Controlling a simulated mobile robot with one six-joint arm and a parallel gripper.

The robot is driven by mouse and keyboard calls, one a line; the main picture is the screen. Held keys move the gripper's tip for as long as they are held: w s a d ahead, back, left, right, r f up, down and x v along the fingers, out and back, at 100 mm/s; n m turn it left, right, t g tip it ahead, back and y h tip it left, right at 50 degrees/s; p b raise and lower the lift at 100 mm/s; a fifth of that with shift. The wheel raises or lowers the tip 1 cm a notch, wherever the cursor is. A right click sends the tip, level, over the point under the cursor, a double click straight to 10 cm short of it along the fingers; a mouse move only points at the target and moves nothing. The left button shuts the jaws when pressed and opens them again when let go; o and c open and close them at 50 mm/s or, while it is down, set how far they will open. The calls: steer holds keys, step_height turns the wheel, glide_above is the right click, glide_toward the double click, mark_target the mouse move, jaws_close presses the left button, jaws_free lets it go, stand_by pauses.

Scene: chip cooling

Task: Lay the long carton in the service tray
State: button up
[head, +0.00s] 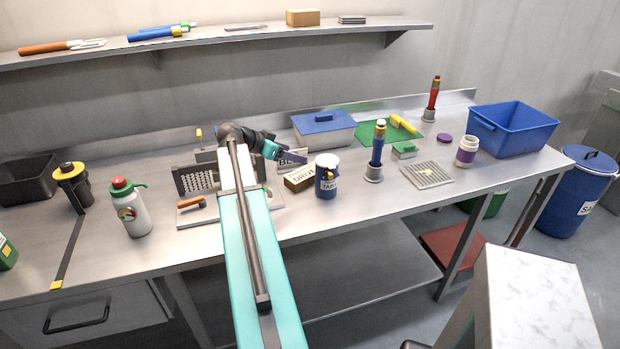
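A long brown carton (302,179) with dark lettering on its side lies on the metal bench, just right of my arm and left of a blue-and-white can. A flat pale tray or board (187,220) lies left of my arm with an orange-handled tool on it; my arm covers part of it. I cannot tell whether it is the service tray. My gripper (289,156) is low over the bench, behind the long carton and beside a pale block with black letters. Its fingers are small and partly hidden, so their opening and any grasp cannot be made out.
A blue-lidded box (325,130) is behind the gripper. The can (327,177) and a blue bottle (377,150) stand to the right. A blue bin (513,128) is at far right, a black bin (27,178) at far left.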

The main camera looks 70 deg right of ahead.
steer(key=b, duration=0.4)
glide_toward(311, 169)
steer(key=shift+v, duration=1.5)
steer(key=shift+a+f, duration=0.1)
steer(key=shift+f, duration=0.05)
steer(key=shift+p+x, duration=0.95)
steer(key=shift+x, duration=3.35)
steer(key=shift+s, duration=0.1)
steer(key=shift+s+d+f+p, duration=0.1)
steer(key=shift+d+f+p, duration=0.05)
steer(key=shift+d+p, duration=0.25)
steer(key=shift+s+d+f+p, duration=0.2)
steer(key=shift+d+p, duration=0.1)
steer(key=shift+d, duration=0.1)
steer(key=shift+p+x, duration=0.65)
steer(key=shift+x, duration=1)
steer(key=shift+w+f, duration=0.1)
